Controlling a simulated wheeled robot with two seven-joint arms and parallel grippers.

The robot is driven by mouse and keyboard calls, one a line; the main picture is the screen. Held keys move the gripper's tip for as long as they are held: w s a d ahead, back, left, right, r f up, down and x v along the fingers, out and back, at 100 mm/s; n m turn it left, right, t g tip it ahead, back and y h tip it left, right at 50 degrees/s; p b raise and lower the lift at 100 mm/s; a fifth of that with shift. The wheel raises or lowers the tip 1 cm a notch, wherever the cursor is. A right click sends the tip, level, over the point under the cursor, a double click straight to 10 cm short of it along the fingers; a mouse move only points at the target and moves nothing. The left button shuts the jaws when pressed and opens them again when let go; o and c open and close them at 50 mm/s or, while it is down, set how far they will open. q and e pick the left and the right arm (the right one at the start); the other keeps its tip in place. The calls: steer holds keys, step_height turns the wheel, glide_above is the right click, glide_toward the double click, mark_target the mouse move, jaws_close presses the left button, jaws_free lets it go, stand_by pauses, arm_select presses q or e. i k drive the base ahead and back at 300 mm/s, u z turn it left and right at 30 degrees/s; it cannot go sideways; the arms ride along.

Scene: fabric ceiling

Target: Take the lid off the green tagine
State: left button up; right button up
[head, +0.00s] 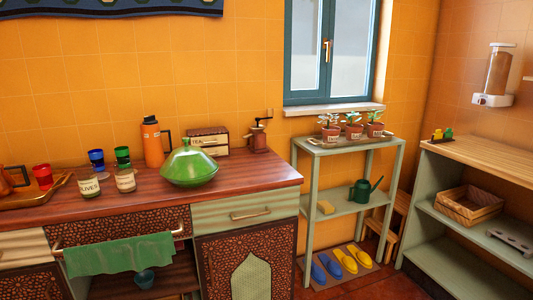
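The green tagine (189,168) stands on the dark wooden counter (240,177), left of centre in the head view. It has a shallow round base. Its cone-shaped lid (187,157) sits on top and ends in a small knob (186,142). Neither of my grippers shows in the head view.
An orange flask (152,143), a tea box (208,141) and a grinder (257,137) stand behind the tagine. Two labelled jars (125,180), coloured glasses (96,160) and a tray (35,196) are to its left. The counter right of the tagine is clear.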

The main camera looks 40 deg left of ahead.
mark_target(185, 162)
steer(key=u, duration=0.1)
steer(key=i, duration=1.3)
steer(key=u, duration=0.65)
